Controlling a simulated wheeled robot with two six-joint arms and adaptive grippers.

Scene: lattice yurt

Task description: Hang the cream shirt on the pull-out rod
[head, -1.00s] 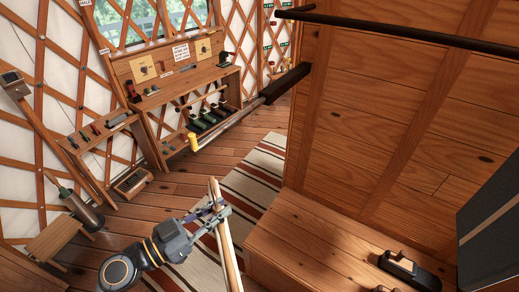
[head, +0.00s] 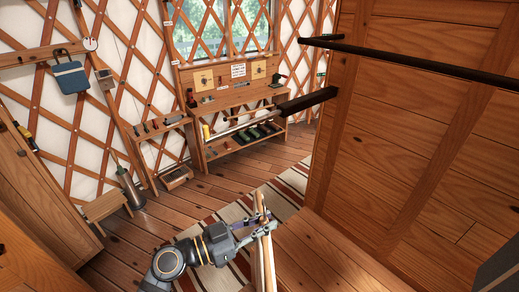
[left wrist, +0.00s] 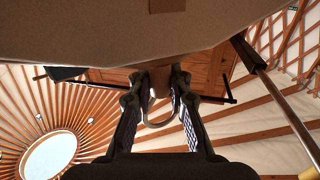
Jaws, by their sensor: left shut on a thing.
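The cream shirt (head: 264,262) shows edge-on as a narrow pale strip below my left gripper (head: 262,219) in the head view. The pull-out rod (head: 243,124) is a metal bar with a yellow tip, sticking out of a black holder (head: 306,101). It also shows at the right of the left wrist view (left wrist: 287,98). Shirt and rod look apart. My right gripper is out of view.
A dark fixed rail (head: 430,66) runs across the wooden wardrobe wall (head: 430,150) at right. A workbench (head: 235,90) stands at the back. A stool (head: 105,205) and a wooden cabinet (head: 45,200) are at left. Open floor lies between them.

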